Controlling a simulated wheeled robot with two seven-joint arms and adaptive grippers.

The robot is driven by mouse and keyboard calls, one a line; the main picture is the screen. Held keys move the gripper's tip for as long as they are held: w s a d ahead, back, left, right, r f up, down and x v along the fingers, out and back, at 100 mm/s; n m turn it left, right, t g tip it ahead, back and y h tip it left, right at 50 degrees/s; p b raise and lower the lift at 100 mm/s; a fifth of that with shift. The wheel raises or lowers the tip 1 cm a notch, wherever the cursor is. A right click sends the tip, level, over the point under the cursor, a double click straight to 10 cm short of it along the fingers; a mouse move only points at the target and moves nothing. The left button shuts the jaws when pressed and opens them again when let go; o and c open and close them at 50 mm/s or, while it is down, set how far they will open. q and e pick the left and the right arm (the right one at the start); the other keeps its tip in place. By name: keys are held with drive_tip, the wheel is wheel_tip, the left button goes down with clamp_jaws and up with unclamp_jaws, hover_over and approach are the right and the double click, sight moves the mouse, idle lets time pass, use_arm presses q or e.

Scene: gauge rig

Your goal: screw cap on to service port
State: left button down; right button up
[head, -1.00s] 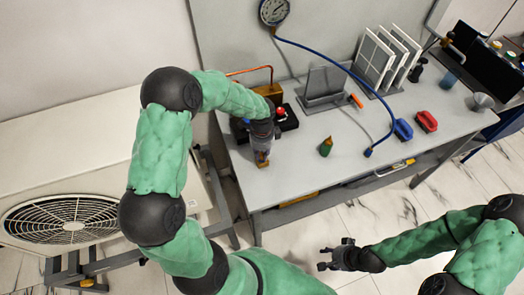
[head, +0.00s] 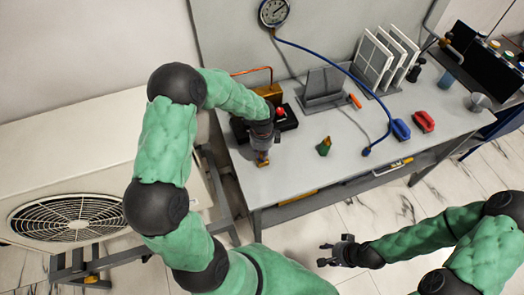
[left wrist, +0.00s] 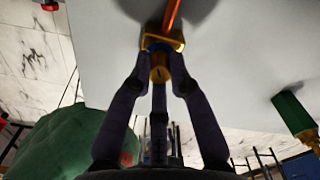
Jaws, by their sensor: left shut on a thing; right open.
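My left gripper (head: 262,155) points down low over the front left of the grey workbench. In the left wrist view its fingers (left wrist: 160,78) are closed around a round brass-coloured piece (left wrist: 160,72), which looks like the cap. Right beyond it are a blue ring, a brass block (left wrist: 150,43) and a copper tube (left wrist: 173,14). The fingers hide part of the cap, and I cannot tell whether it is seated on the service port. My right gripper (head: 335,252) is open and empty, in front of the bench over the floor.
A green bottle (head: 324,147) with an orange part stands right of my left gripper. A blue hose (head: 340,65) runs from a gauge (head: 273,12). Blue (head: 401,130) and red (head: 424,121) pieces lie right.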

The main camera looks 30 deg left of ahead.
use_arm(q)
drive_tip(key=shift+m+p, duration=0.85)
drive_tip(key=shift+m, duration=0.35)
drive_tip(key=shift+r+m+p, duration=0.1)
drive_tip(key=shift+m+p, duration=0.4)
drive_tip(key=shift+m, duration=0.1)
drive_tip(key=shift+m+p, duration=1.65)
drive_tip(key=shift+m, duration=0.35)
drive_tip(key=shift+m+p, duration=1.7)
drive_tip(key=shift+m, duration=0.2)
drive_tip(key=shift+m+p, duration=0.55)
drive_tip(key=shift+m, duration=0.15)
